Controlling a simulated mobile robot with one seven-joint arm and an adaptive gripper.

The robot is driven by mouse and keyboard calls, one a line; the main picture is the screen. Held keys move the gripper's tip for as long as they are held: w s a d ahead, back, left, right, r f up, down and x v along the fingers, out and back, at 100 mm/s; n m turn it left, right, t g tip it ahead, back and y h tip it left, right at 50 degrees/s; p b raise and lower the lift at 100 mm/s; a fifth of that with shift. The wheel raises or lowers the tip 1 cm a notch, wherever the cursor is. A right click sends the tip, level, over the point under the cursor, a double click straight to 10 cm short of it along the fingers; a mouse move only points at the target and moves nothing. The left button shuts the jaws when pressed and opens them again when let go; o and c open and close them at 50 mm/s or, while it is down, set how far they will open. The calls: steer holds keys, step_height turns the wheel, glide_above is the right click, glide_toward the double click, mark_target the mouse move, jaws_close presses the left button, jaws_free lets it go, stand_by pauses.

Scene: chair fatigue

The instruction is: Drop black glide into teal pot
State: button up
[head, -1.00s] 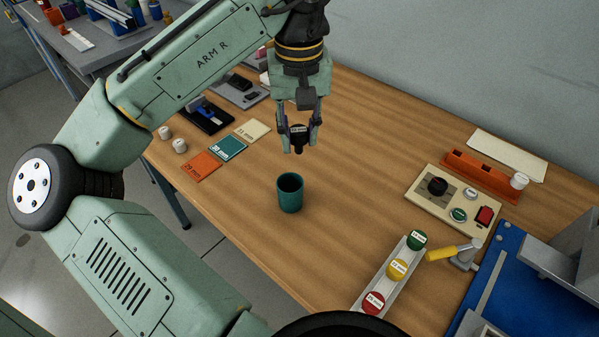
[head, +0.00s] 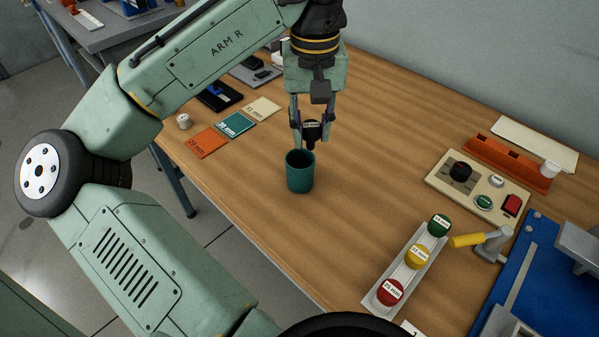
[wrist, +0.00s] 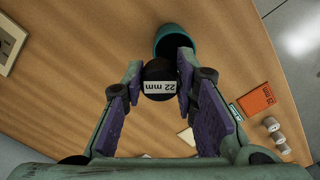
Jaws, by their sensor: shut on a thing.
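The black glide (head: 311,129), with a white "22 mm" label, is between the fingers of my gripper (head: 310,140). In the wrist view the glide (wrist: 159,82) sits between both fingertips, label toward the camera. My gripper is shut on it. The teal pot (head: 300,175) stands upright on the wooden table. In the head view the glide is just above and behind the pot's rim. In the wrist view the pot (wrist: 172,36) shows beyond the glide, which covers part of it.
Orange (head: 207,142), teal (head: 235,124) and cream cards lie left of the pot. A tray with green, yellow and red glides (head: 405,268) is at front right. A control panel (head: 476,187) and an orange rack (head: 507,163) are at right. The table around the pot is clear.

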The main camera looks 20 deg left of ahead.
steer(key=o, duration=1.2)
steer(key=shift+c, duration=0.2)
step_height(320, 180, up, 8)
steer(key=shift+f, duration=0.2)
steer(key=shift+f, duration=0.1)
